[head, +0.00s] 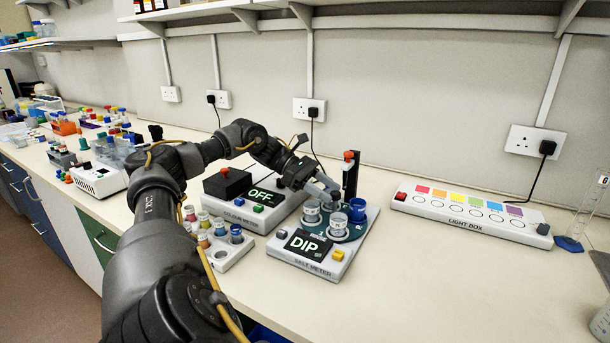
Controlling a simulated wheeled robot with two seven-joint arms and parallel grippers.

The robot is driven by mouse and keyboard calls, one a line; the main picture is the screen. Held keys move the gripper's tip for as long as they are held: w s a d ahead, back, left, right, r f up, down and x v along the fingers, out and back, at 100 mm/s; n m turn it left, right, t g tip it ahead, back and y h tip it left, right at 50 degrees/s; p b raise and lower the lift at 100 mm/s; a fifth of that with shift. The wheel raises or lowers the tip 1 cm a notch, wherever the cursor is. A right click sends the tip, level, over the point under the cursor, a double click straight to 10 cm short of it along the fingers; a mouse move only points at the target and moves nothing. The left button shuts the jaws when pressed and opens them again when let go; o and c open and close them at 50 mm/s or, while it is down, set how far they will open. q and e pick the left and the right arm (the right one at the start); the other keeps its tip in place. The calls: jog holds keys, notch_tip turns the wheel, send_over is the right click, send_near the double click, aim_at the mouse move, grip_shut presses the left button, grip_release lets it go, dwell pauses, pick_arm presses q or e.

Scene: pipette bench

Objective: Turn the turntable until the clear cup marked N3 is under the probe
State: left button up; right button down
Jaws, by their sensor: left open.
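The salt meter (305,265) stands in the middle of the bench, and its screen reads DIP. At its back is a blue-grey turntable (352,234) carrying two clear cups, one at the left (311,213) and one at the front (338,225), and a blue cup (357,209) at the right. The cup marks are too small to read, so I cannot tell which is N3. A black probe post (350,175) with a red top rises behind the turntable. My left gripper (327,193) is open just above the cups and hides part of the turntable's back. My right gripper is out of view.
The colour meter (235,212), reading OFF, stands left of the salt meter. A white rack of small coloured pots (225,254) is in front of it. The light box (470,213) lies to the right.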

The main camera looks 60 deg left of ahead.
pick_arm(q)
jog(key=shift+s+a+r+p, duration=0.3)
jog(key=shift+a+r, duration=0.15)
jog(key=shift+a, duration=0.05)
jog(key=p+v, duration=0.2)
jog(key=v, duration=0.6)
jog(key=shift+s+f+p, duration=0.15)
jog(key=shift+s+p, duration=0.05)
jog(key=shift+p, duration=0.1)
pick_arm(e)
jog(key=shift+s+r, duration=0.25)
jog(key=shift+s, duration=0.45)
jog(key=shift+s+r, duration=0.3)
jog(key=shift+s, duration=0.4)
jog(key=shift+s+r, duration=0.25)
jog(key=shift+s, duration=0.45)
pick_arm(q)
jog(key=shift+a, duration=0.1)
